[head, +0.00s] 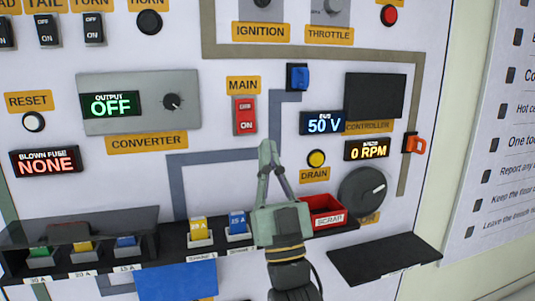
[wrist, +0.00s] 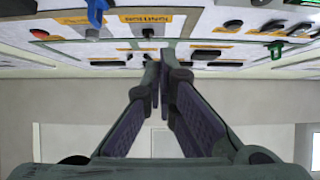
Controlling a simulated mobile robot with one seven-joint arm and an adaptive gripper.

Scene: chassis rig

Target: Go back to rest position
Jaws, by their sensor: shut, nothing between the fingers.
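My gripper (head: 267,150) shows in the middle of the head view, in front of the panel, with its fingers pointing up. Its fingertips meet, and nothing is between them. Its tips appear just below the red MAIN switch (head: 245,116); whether they touch the panel I cannot tell. In the wrist view the two fingers of my gripper (wrist: 157,70) also come together at the tips, with the panel (wrist: 185,45) across the top of the picture.
A red SCRAP bin (head: 326,203) and a shelf with fuse holders, including a yellow one (head: 198,228) and a blue one (head: 238,224), lie close to my gripper. A dark ledge (head: 384,258) juts out at the lower right. A blue switch (head: 297,77) and an orange handle (head: 414,144) stick out.

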